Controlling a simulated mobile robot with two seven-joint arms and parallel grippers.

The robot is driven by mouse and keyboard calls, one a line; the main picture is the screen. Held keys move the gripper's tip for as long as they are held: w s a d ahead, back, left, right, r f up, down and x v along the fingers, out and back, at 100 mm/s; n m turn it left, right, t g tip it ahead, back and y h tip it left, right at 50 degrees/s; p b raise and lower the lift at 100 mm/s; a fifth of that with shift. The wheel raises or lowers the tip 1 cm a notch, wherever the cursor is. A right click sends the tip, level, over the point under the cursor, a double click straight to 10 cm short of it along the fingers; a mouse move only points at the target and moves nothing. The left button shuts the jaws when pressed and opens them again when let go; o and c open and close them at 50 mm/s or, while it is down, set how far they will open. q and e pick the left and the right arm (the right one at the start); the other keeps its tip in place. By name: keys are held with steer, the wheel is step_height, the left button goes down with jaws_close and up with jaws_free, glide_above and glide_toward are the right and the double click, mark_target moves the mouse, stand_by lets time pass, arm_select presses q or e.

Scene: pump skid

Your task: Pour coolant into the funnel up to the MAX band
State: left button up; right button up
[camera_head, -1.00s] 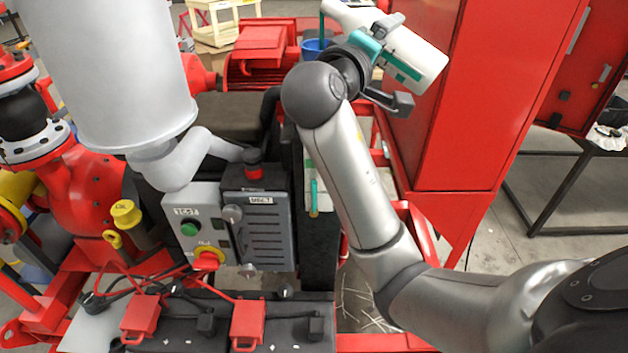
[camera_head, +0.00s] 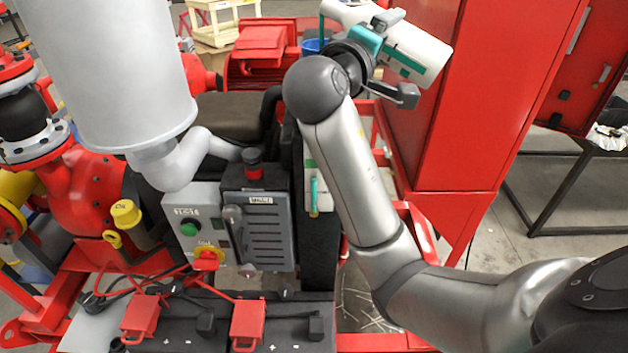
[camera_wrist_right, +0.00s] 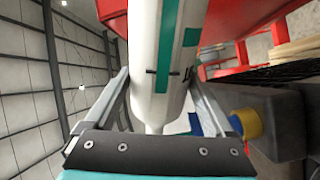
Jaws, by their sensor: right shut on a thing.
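A white bottle with teal stripes (camera_head: 421,50) lies tilted across the top of the head view, its mouth end at the upper left. My right gripper (camera_head: 394,55) is shut around its body; the bottle also fills the middle of the right wrist view (camera_wrist_right: 158,60). A thin teal stream (camera_head: 321,28) drops from the mouth end to the blue funnel (camera_head: 311,46), which is mostly hidden behind my wrist. A narrow gauge with a teal column (camera_head: 315,195) stands beside my forearm; a green mark (camera_head: 309,164) sits above the column. My left gripper is out of view.
A tall red cabinet (camera_head: 470,110) stands close to the right of the bottle. A large grey cylinder (camera_head: 115,70) and a grey control box (camera_head: 258,225) stand left of my arm. A red motor (camera_head: 262,60) is behind.

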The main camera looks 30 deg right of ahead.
steer(key=shift+s+r+n, duration=0.1)
steer(key=shift+r+n, duration=0.7)
steer(key=shift+n, duration=0.2)
stand_by(5.0)
stand_by(0.5)
steer(key=shift+s+d+f+m+b, duration=0.1)
steer(key=shift+f+m+b, duration=0.35)
steer(key=shift+m+b, duration=0.35)
steer(key=shift+m, duration=0.6)
steer(key=shift+w+f+m+b, duration=0.25)
steer(key=shift+f+m+b, duration=0.35)
steer(key=shift+m+b, duration=0.55)
steer(key=m+b, duration=0.1)
steer(key=f+m+b, duration=0.1)
steer(key=shift+w+a+b, duration=0.3)
steer(key=shift+b, duration=0.05)
steer(key=shift+w+m, duration=0.1)
steer(key=shift+m, duration=0.35)
